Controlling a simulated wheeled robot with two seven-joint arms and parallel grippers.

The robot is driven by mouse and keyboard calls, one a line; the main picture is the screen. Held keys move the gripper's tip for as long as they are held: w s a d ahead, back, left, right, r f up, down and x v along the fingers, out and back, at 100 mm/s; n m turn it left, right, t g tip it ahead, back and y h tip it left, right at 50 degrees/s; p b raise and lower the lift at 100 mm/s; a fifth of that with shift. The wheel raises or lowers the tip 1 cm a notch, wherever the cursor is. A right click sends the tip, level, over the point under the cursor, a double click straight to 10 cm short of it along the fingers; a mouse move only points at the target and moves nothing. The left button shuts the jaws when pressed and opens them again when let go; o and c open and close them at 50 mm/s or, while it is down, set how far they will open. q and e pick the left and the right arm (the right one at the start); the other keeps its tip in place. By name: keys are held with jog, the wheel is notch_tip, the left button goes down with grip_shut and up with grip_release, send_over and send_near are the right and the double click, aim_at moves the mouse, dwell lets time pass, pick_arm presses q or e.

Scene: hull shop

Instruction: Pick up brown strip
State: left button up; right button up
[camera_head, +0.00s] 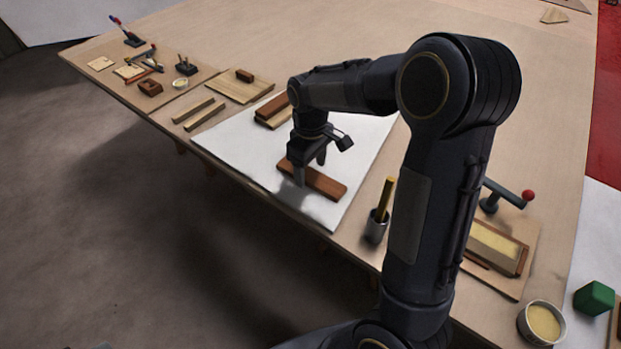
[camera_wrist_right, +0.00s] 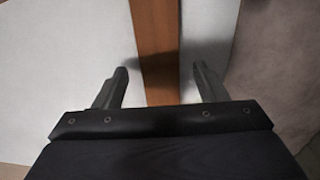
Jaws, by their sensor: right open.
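The brown strip (camera_head: 325,184) lies flat on the white sheet near the table's front edge. My right gripper (camera_head: 310,172) is directly above it, pointing down, with its fingers on either side of the strip. In the right wrist view the strip (camera_wrist_right: 158,45) runs between the two open fingers (camera_wrist_right: 158,84), with a gap on both sides. The near part of the strip is hidden by the gripper body in that view. I cannot tell how far the fingertips are above the sheet. My left gripper is not in view.
A wood block with a brown piece (camera_head: 273,110) lies behind the gripper on the white sheet (camera_head: 240,150). A metal cup (camera_head: 376,227) holding a yellow stick stands to the right. Two light strips (camera_head: 199,112) lie to the left. The table's front edge is close.

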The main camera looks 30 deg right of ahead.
jog(key=shift+f, duration=0.75)
jog(key=c, duration=1.1)
